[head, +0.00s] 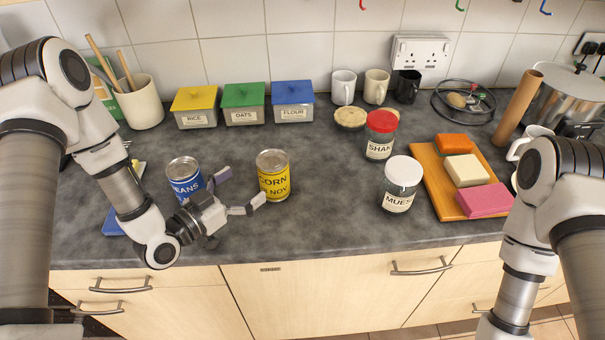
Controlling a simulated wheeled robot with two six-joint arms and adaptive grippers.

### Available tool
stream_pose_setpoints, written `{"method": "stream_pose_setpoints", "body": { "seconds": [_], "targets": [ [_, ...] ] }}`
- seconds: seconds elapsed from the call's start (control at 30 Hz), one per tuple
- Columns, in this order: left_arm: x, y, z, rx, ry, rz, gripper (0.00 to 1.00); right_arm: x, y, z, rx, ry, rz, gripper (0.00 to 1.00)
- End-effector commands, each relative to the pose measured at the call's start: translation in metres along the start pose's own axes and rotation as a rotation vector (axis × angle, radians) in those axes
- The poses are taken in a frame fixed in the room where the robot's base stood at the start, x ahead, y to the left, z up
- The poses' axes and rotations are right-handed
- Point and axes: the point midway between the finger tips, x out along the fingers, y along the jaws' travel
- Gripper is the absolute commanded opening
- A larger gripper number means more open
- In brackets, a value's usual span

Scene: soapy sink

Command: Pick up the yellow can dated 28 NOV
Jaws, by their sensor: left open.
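A yellow can (273,177) stands upright on the dark worktop, left of centre. Its label reads CORN, with a partly hidden date line ending in NOV. A blue can (184,173) marked BEANS stands to its left, partly behind my left gripper. My left gripper (241,191) is open, its fingers pointing right towards the yellow can. One fingertip is close to the can's lower left front; I cannot tell whether it touches. The jaws hold nothing. My right arm shows at the right edge, but its gripper is out of the picture.
Rice, oats and flour tins (244,104) line the back wall near a utensil pot (139,102). Two jars, one red-lidded (381,134) and one white-lidded (400,184), stand right of centre beside an orange board (440,187) with coloured blocks. The worktop between yellow can and jars is clear.

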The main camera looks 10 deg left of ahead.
Motion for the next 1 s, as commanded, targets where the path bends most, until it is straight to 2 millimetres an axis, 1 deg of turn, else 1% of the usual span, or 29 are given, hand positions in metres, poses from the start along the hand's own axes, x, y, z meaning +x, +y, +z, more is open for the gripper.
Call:
{"method": "stream_pose_setpoints", "body": {
  "seconds": [0.1,0.2,0.37,0.5,0.6,0.7,0.83,0.87,0.9,0.97,1.0],
  "targets": [
    [0.025,0.002,-0.004,0.006,0.000,0.007,1.00,-0.011,0.000,0.000,-0.002,-0.001,0.000,1.00],
    [0.043,0.002,-0.004,0.003,0.001,0.006,1.00,-0.017,0.000,0.001,-0.002,-0.001,0.000,1.00],
    [0.060,0.001,-0.005,0.001,0.002,0.004,1.00,-0.024,0.000,0.001,-0.001,-0.001,0.000,1.00],
    [0.085,0.001,-0.009,0.002,0.002,0.006,1.00,-0.042,0.000,0.000,-0.001,-0.001,0.000,1.00],
    [0.101,0.001,-0.006,0.001,0.003,0.004,1.00,-0.044,-0.001,0.000,-0.001,-0.001,0.000,1.00],
    [0.106,0.000,-0.004,-0.002,0.002,0.002,1.00,-0.044,0.000,0.000,-0.001,-0.001,0.000,1.00],
    [0.105,0.000,-0.003,-0.002,0.002,0.002,1.00,-0.043,0.000,0.001,-0.001,-0.002,0.000,1.00],
    [0.105,0.000,-0.003,-0.002,0.002,0.002,0.96,-0.043,0.000,0.001,-0.001,-0.002,0.000,1.00],
    [0.105,0.000,-0.003,-0.002,0.002,0.002,0.82,-0.043,0.000,0.001,-0.001,-0.002,0.000,1.00],
    [0.105,0.000,-0.003,-0.002,0.002,0.002,0.61,-0.043,0.000,0.001,-0.001,-0.002,0.000,1.00],
    [0.105,0.000,-0.003,-0.002,0.002,0.002,0.47,-0.043,0.000,0.001,-0.001,-0.002,0.000,1.00]
  ]
}}
